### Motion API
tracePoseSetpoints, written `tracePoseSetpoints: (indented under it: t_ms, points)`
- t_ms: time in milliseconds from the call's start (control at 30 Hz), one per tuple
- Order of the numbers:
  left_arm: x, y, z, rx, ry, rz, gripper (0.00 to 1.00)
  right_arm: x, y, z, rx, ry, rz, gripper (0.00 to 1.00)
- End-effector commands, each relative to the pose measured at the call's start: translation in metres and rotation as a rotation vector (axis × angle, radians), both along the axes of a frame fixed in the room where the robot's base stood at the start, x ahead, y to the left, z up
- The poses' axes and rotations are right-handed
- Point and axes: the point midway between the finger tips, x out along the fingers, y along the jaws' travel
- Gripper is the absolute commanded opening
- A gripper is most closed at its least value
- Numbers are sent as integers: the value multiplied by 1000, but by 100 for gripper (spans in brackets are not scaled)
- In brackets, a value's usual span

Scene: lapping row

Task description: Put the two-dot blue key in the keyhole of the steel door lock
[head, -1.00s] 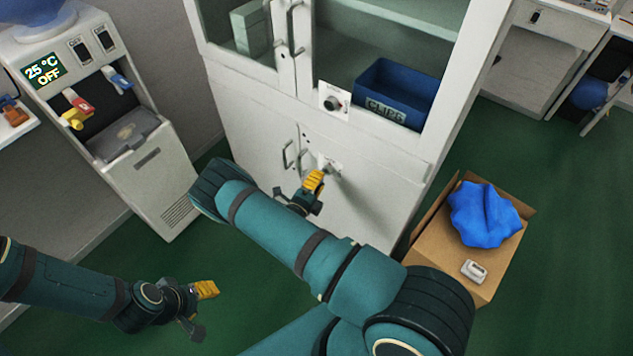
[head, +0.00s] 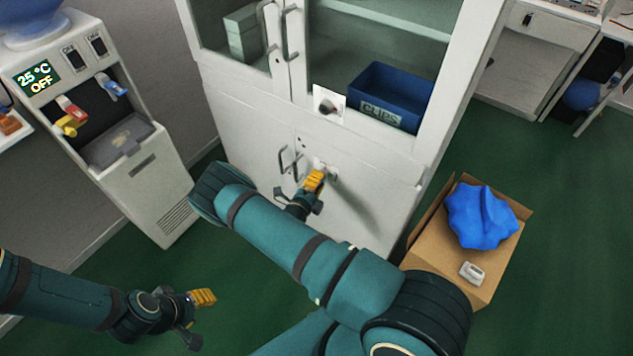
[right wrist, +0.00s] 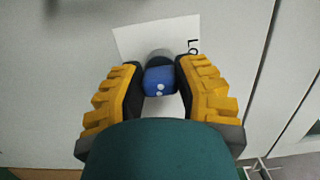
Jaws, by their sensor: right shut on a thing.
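The two-dot blue key (right wrist: 160,82) is between the yellow-padded fingers of my right gripper (right wrist: 158,95), which is shut on it. Two pale dots show on its head. Just beyond the key is a grey round lock (right wrist: 159,56) on a white label (right wrist: 132,38) with partly hidden lettering. The key's shaft is hidden, so I cannot tell whether it is in the keyhole. In the head view my right gripper (head: 313,183) is at the lower cabinet door, close to the lock plate. My left gripper (head: 203,298) hangs over the floor; its finger gap does not show.
The white cabinet (head: 370,200) has handles (head: 284,160) left of my right gripper. A carton (head: 440,265) with a blue cloth (head: 480,215) stands right. A water dispenser (head: 150,190) stands left.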

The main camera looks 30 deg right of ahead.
Motion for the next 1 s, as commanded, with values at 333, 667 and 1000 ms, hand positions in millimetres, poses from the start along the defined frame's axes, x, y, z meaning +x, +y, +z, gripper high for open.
tracePoseSetpoints:
  t_ms: [333, 667, 1000]
  points:
    - [0, 0, 0, 0, 0, 0, 47, 1, -1, 1, -2, -1, -1, 65]
    - [0, 0, 0, 0, 0, 0, 47, 0, 1, 0, -1, 0, 1, 65]
    - [0, 0, 0, 0, 0, 0, 47, -26, 48, 0, 0, 1, 4, 65]
